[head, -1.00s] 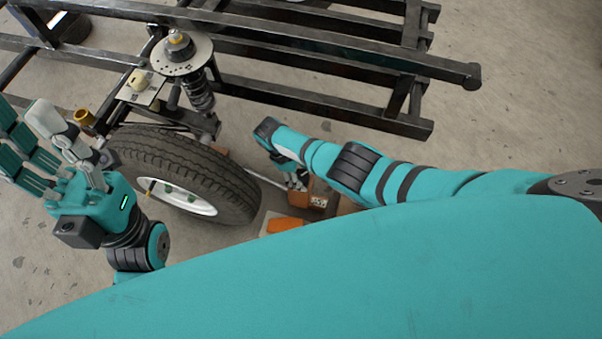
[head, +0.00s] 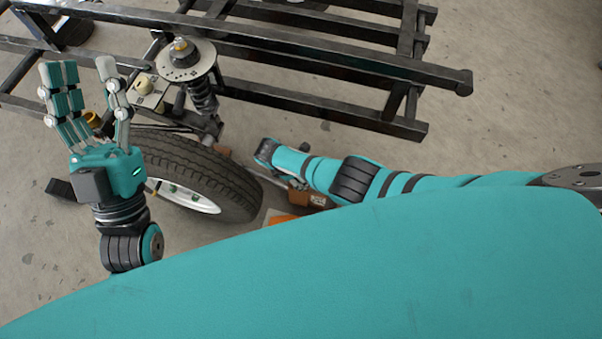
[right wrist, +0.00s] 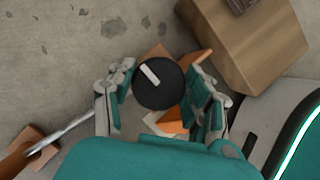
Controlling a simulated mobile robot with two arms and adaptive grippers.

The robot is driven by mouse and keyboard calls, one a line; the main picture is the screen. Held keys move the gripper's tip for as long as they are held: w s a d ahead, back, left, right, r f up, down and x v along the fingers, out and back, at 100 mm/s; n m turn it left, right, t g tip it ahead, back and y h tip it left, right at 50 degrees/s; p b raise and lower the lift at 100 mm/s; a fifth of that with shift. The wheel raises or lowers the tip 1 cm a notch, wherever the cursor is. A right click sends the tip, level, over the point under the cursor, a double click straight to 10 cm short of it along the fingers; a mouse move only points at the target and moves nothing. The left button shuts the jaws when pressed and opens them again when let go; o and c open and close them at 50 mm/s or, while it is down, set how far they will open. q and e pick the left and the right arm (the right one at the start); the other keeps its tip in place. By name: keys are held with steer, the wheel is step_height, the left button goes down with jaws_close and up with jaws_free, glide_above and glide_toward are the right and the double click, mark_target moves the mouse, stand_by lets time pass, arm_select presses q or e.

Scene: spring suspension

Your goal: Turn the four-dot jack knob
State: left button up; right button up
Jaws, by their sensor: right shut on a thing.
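A round black knob (right wrist: 158,84) with a white bar on its top is between the fingers of my right gripper (right wrist: 162,78) in the right wrist view. The gripper is shut on it. No dots can be made out on the knob. An orange part (right wrist: 178,122) shows just beside and below the knob. In the head view my right gripper (head: 298,184) is low beside the tyre, largely hidden by my arm, and the knob is not visible there. My left gripper (head: 86,88) is open and empty, raised left of the tyre with its fingers pointing up the picture.
The tyre (head: 208,172) and spring strut (head: 203,95) stand beside the black frame (head: 300,105). A brown box (right wrist: 262,45) lies close to the right gripper. A metal rod (right wrist: 68,130) runs to a brown block (right wrist: 38,142). Floor is free on the right.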

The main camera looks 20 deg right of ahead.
steer(key=shift+a, duration=0.1)
stand_by(0.3)
steer(key=o, duration=1.2)
steer(key=v, duration=1.2)
